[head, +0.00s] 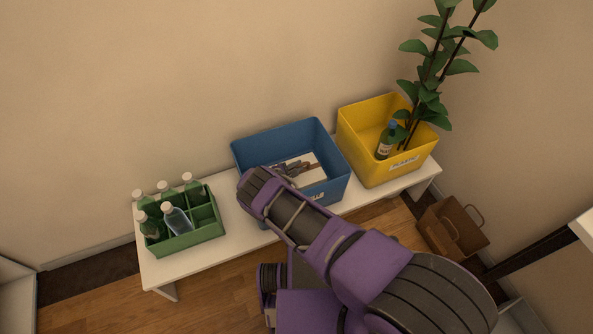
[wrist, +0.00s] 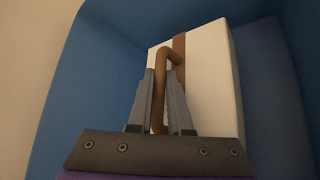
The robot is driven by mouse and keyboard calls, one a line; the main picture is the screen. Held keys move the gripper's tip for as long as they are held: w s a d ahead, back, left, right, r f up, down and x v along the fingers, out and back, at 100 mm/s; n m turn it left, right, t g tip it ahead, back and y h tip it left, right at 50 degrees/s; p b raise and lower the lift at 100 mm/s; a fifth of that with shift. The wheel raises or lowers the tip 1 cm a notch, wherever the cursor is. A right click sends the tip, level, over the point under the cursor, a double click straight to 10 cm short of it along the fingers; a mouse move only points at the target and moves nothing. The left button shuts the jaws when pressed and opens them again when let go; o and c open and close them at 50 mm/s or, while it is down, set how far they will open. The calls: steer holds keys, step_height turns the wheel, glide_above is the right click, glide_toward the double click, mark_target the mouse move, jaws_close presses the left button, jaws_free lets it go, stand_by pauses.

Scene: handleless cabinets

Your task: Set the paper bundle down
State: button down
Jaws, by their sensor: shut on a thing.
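The paper bundle (wrist: 213,80) is a white block with a brown strap (wrist: 172,62). In the wrist view my gripper (wrist: 162,85) is shut on the strap's loop, with the bundle just beyond the fingers. The blue bin (wrist: 88,75) surrounds them on the sides. In the head view the white bundle (head: 311,177) shows inside the blue bin (head: 282,135), under my gripper (head: 292,167). My arm hides the bin's front left. I cannot tell whether the bundle touches the bin's floor.
A white bench (head: 172,270) carries the blue bin, a green crate (head: 185,240) with several bottles at left, and a yellow bin (head: 362,118) with a bottle (head: 384,147) at right. A brown bag (head: 455,228) stands on the floor.

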steer(key=shift+a+f, duration=0.1)
steer(key=shift+f, duration=0.2)
steer(key=shift+f, duration=0.1)
steer(key=c, duration=0.8)
jaws_free()
steer(key=shift+f, duration=0.1)
steer(key=shift+c, duration=0.2)
steer(key=shift+r, duration=0.2)
steer(key=p+v, duration=0.2)
steer(key=v, duration=0.5)
steer(key=shift+s+a+p, duration=0.1)
steer(key=shift+s+p, duration=0.05)
steer(key=shift+p, duration=0.15)
